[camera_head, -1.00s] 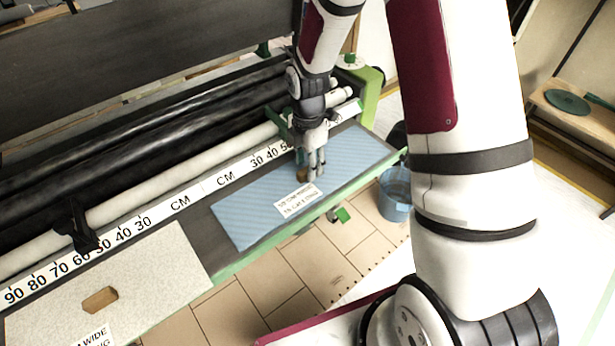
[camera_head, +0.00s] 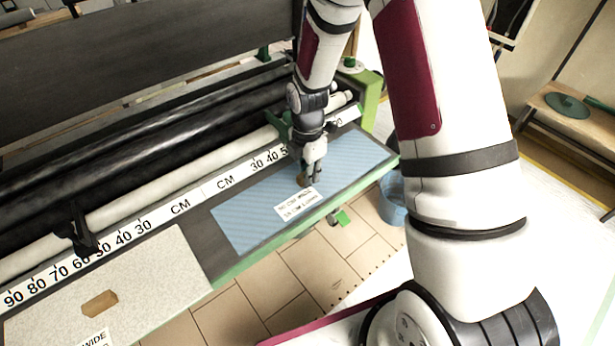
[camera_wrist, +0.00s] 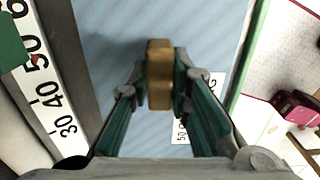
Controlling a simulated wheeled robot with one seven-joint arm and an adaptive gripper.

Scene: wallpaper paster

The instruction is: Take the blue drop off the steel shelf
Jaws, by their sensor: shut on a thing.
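The blue drop (camera_head: 250,213) is a patterned blue sheet lying flat on the dark steel shelf (camera_head: 206,236), with a white printed label (camera_head: 297,204) near its front edge. My gripper (camera_head: 308,180) is over the drop's middle, behind the label. In the wrist view its two fingers are shut on a small wooden block (camera_wrist: 159,75), one on each side. The block also shows in the head view (camera_head: 302,180), partly hidden by the fingers. It is at the drop's surface; I cannot tell whether it touches. The drop also shows in the wrist view (camera_wrist: 108,35).
A CM scale (camera_head: 185,207) and rollers (camera_head: 150,135) run behind the shelf. A cream sheet (camera_head: 150,275) with another wooden block (camera_head: 99,303) lies on the left. A blue bucket (camera_head: 391,200) stands on the floor at the right, partly hidden by my arm.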

